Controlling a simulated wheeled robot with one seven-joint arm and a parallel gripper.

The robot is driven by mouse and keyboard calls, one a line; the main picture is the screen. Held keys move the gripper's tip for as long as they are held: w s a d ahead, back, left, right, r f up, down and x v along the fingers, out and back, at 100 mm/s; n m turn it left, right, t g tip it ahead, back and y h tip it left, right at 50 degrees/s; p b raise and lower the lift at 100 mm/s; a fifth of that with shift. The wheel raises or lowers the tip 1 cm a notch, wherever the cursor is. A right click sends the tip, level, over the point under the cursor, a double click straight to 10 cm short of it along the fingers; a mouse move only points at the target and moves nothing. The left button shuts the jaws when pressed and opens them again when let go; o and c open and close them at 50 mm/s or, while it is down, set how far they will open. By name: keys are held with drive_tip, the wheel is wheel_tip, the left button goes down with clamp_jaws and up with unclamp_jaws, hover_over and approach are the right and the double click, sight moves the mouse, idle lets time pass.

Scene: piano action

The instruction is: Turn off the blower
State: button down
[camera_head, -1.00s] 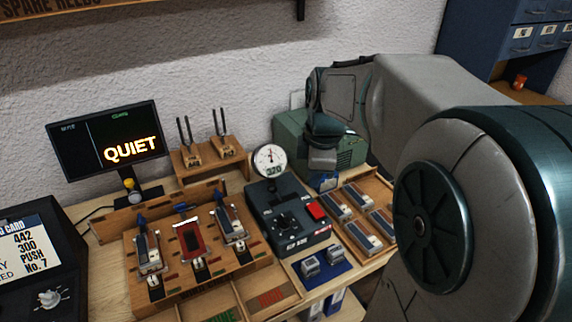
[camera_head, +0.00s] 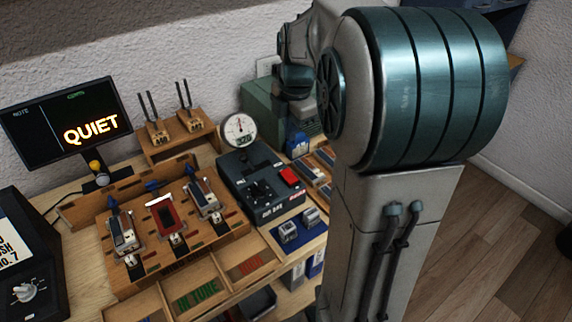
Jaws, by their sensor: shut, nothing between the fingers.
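A dark control box (camera_head: 262,185) stands on the bench near the middle. It has small knobs, a red switch (camera_head: 289,177) at its right and a round white gauge (camera_head: 239,131) at its back, reading about 320. A green housing (camera_head: 259,104) stands behind it against the wall, partly covered by my arm. I cannot tell for certain which of the two is the blower. The far part of my arm is over the green housing. My gripper's fingers cannot be made out.
A monitor (camera_head: 66,122) reads QUIET at the left. A wooden rack (camera_head: 181,245) with several key pieces stands left of the control box. A blue tray (camera_head: 301,233) lies in front of the box. My arm covers the bench's right end. Floor (camera_head: 500,245) is open at right.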

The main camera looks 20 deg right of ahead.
sight(286, 172)
drive_tip(key=f, duration=0.4)
drive_tip(key=w+f, duration=0.1)
drive_tip(key=f, duration=0.3)
drive_tip(key=f+p, duration=0.1)
drive_tip(key=f, duration=0.3)
drive_tip(key=shift+w+a+f, duration=0.15)
drive_tip(key=shift+w+f, duration=0.15)
drive_tip(key=shift+f, duration=0.05)
